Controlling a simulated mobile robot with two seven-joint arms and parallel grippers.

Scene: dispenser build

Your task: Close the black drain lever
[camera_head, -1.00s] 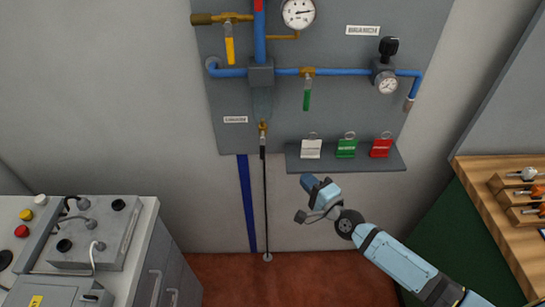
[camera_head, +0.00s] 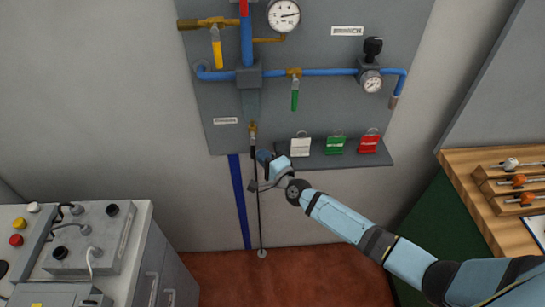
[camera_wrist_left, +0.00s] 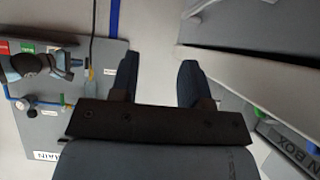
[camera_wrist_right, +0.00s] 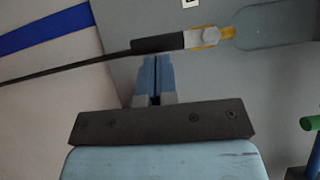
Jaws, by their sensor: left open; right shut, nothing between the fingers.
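The black drain lever (camera_head: 253,143) hangs down below a small brass valve (camera_head: 252,128) at the foot of the grey panel. The right wrist view shows the black lever (camera_wrist_right: 158,44) roughly in line with the valve and the clear tube, with a thin dark hose running off left. My right gripper (camera_head: 263,157) is shut and empty, just right of the lever's lower part. In the right wrist view its fingertips (camera_wrist_right: 154,58) are right beside the lever's edge; I cannot tell whether they touch. My left gripper (camera_wrist_left: 158,72) is open and empty, away from the panel.
White, green (camera_head: 336,145) and red tags stand on a shelf (camera_head: 318,161) right of the lever. Yellow and green (camera_head: 295,100) valve handles hang above. A grey control cabinet (camera_head: 142,252) is at lower left, a wooden bench (camera_head: 462,160) at right.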

